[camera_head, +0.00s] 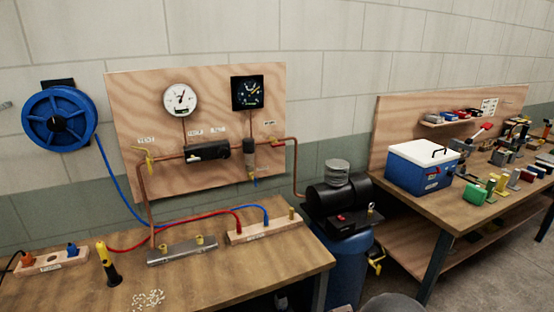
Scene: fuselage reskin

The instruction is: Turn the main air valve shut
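A plywood air panel (125,100) on the wall carries a copper pipe line with small valves. A yellow valve handle (148,160) hangs at the line's left end, angled, below a small label. A third yellow handle (377,264) is low on the blue tank (342,268) of the compressor. The labels are too small to read, so I cannot tell which is the main air valve.
The panel has a white round gauge (180,100) and a black square gauge (247,92). Below, a wooden bench (210,275) holds a yellow-black tool (107,265), hoses and fitting blocks. A blue hose reel (60,119) hangs left. A cooler (420,168) stands on the right bench.

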